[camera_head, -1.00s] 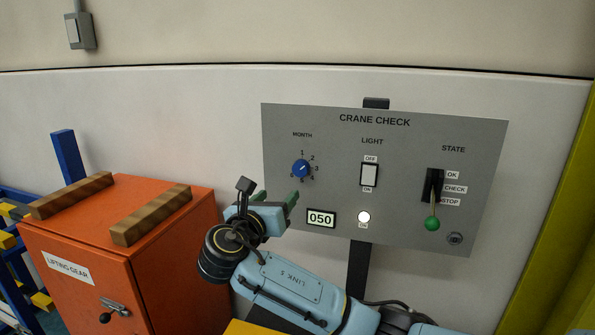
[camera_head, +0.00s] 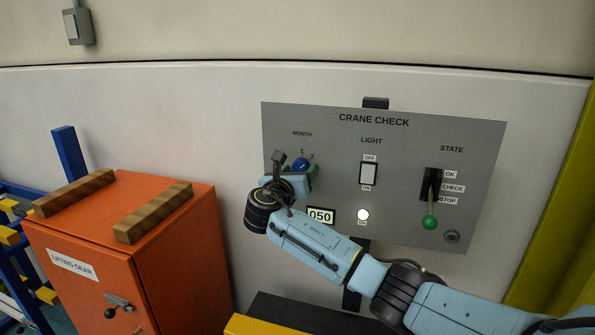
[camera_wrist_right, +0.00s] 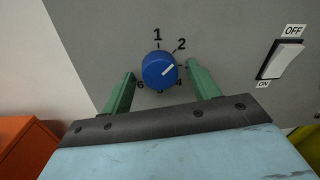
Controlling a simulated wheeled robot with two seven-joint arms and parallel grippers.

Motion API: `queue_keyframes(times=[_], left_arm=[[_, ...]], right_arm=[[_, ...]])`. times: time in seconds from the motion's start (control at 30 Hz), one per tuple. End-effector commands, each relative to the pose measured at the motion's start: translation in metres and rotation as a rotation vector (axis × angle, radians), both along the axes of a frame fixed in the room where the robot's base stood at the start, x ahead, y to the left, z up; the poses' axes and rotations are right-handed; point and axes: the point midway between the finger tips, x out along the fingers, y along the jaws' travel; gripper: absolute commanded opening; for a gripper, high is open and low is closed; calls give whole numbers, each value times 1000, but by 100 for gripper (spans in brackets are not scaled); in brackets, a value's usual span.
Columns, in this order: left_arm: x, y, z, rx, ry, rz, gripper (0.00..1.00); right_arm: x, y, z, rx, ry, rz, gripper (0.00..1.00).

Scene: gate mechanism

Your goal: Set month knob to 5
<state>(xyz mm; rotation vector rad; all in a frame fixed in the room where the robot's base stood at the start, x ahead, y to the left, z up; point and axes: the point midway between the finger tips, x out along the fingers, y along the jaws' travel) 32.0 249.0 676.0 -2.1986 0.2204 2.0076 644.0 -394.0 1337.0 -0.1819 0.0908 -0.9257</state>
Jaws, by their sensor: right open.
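The blue month knob (camera_wrist_right: 159,70) sits between the two green fingers of my right gripper (camera_wrist_right: 160,74) in the right wrist view. The fingers are open, one on each side, with gaps to the knob visible. The knob's white mark slants to the upper right, roughly between 2 and the label hidden by the right finger. Labels 1, 2, 4 and 6 show; 5 is largely hidden below the knob. In the head view my right gripper (camera_head: 298,172) covers the lower part of the knob (camera_head: 301,164). My left gripper is not in view.
The grey crane check panel (camera_head: 405,220) also carries a light switch (camera_head: 369,174), a green-tipped state lever (camera_head: 430,222) and a display reading 050 (camera_head: 321,216). An orange cabinet (camera_head: 180,260) with wooden bars stands to the left. A yellow post (camera_head: 555,200) stands at the right.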

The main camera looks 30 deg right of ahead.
Motion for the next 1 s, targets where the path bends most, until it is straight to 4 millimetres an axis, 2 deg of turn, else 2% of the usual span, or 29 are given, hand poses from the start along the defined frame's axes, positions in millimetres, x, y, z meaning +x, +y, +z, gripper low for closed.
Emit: queue_keyframes(times=[0.2,0.53,1.0], left_arm=[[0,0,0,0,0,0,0],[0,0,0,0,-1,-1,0],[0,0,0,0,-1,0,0]], right_arm=[[0,0,0,0,0,0,60],[0,0,0,0,0,0,17],[0,1,-1,80,-90,0,16]])
